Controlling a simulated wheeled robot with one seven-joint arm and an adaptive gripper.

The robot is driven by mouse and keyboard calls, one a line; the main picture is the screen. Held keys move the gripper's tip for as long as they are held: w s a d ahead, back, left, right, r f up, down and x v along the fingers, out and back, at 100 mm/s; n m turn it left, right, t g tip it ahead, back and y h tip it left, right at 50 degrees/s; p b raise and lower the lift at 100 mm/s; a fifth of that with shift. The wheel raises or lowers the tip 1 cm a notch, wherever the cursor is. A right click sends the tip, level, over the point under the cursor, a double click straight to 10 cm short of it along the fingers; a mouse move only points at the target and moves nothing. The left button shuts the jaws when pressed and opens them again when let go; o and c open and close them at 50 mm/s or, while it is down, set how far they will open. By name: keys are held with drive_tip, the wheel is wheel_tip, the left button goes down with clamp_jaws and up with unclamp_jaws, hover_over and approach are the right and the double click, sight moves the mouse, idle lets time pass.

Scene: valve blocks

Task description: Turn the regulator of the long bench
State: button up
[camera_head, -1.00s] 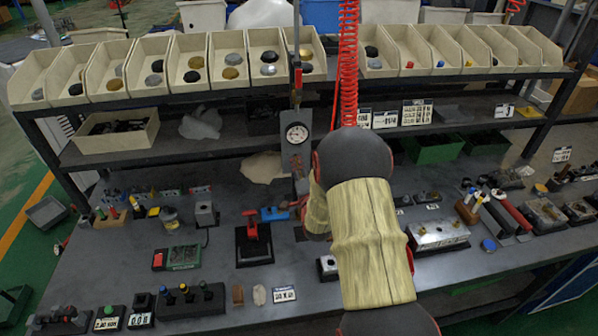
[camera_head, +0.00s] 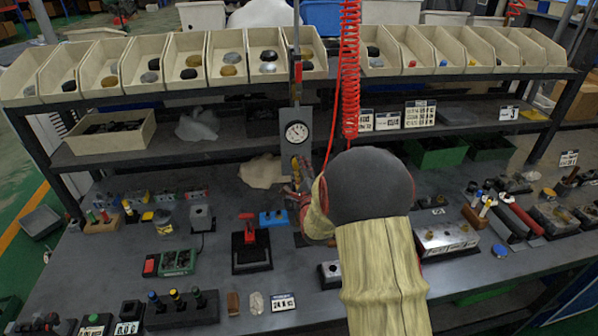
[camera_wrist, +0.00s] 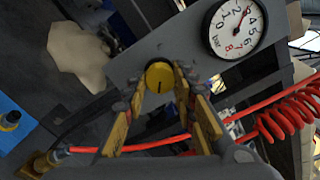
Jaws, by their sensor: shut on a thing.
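The regulator is a grey panel (camera_head: 296,115) standing at the middle of the bench, with a round white gauge (camera_wrist: 234,28) and a yellow knob (camera_wrist: 159,77) below it. The gauge also shows in the head view (camera_head: 297,132). My gripper (camera_wrist: 162,90) has its yellowish fingers on either side of the knob and is shut on it. The knob's round face with a dark line across it shows between the fingertips. In the head view my arm hides part of the gripper, and the knob shows only as a small yellow patch.
A red coiled hose (camera_head: 349,70) hangs just right of the panel; a red tube passes close under my fingers in the wrist view. A red-handled device (camera_head: 251,245) and a blue block (camera_head: 272,217) stand left of my gripper. A silver block (camera_head: 446,238) is right of my arm.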

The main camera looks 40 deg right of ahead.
drive_tip(key=shift+f+m+b, duration=0.15)
drive_tip(key=shift+m+b, duration=0.15)
drive_tip(key=shift+m, duration=0.3)
drive_tip(key=o, duration=1.1)
drive_tip(key=shift+o, duration=0.3)
drive_tip(key=v, duration=1.2)
